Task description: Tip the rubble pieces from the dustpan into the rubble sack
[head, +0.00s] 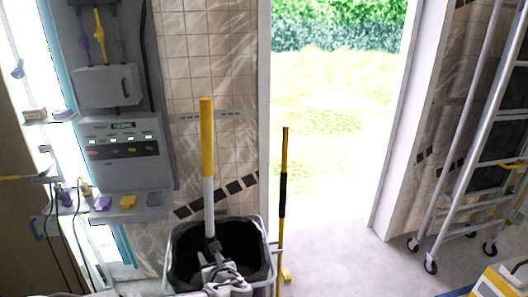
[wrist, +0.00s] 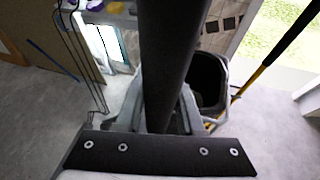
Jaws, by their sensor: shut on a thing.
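The rubble sack (head: 262,232) is a grey, open-topped container with a dark inside, at the bottom centre of the head view. It also shows right of centre in the wrist view (wrist: 222,70). My gripper (head: 211,252) is in front of its opening in the head view. The gripper is shut on a pole (head: 207,155), yellow above, white below and dark at the grip, which looks like the dustpan's handle. In the wrist view this handle (wrist: 172,65) is a thick dark bar between my fingers (wrist: 170,115). I cannot make out the dustpan's pan or any rubble pieces.
A thin yellow and black pole (head: 283,190) stands just right of the sack. A grey control panel and shelf (head: 125,155) are on the left, with hanging cables. A wheeled metal ladder frame (head: 470,150) is at right. The floor before the doorway (head: 345,255) is clear.

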